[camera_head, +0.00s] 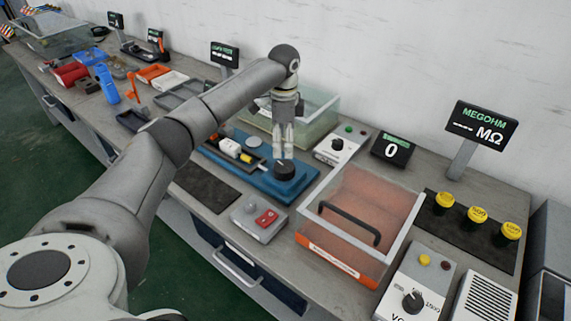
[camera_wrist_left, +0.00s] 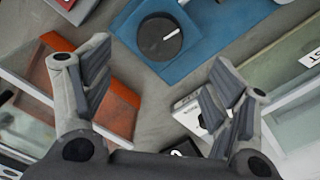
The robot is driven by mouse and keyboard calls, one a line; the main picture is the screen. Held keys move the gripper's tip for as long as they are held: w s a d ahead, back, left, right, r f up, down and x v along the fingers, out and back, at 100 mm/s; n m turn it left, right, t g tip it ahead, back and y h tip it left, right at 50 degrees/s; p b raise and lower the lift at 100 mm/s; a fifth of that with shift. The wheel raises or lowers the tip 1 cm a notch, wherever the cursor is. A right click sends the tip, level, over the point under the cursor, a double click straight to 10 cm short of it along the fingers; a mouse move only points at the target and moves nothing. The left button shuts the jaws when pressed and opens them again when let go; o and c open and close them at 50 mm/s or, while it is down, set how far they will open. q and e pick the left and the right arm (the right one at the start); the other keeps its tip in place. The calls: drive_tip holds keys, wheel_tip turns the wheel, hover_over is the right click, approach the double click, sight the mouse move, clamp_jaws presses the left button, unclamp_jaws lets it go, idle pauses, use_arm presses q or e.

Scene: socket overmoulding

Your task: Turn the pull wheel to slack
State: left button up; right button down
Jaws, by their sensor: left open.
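The pull wheel, a black round knob (camera_head: 284,170) with a white line on top, sits at the right end of a blue fixture (camera_head: 262,179) on the bench. In the left wrist view the black knob (camera_wrist_left: 160,39) and its white mark show clearly, ahead of the fingers, on the blue base (camera_wrist_left: 205,32). My left gripper (camera_head: 283,150) points down just above the knob in the head view. In the left wrist view its fingers (camera_wrist_left: 160,85) are spread wide with nothing between them. The gap in height between fingertips and knob is hard to judge. My right gripper is not in view.
A red-switch box (camera_head: 258,221) stands in front of the fixture. An orange-based clear-walled box with a black handle (camera_head: 350,222) is to its right. A glass tank (camera_head: 315,107) and a white knob box (camera_head: 337,147) stand behind. A dark mat (camera_head: 207,186) lies front left.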

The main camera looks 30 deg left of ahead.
sight(284, 166)
use_arm(q)
wheel_tip(284, 166, down, 9)
drive_tip(key=shift+r+p, duration=0.1)
drive_tip(key=shift+p, duration=0.3)
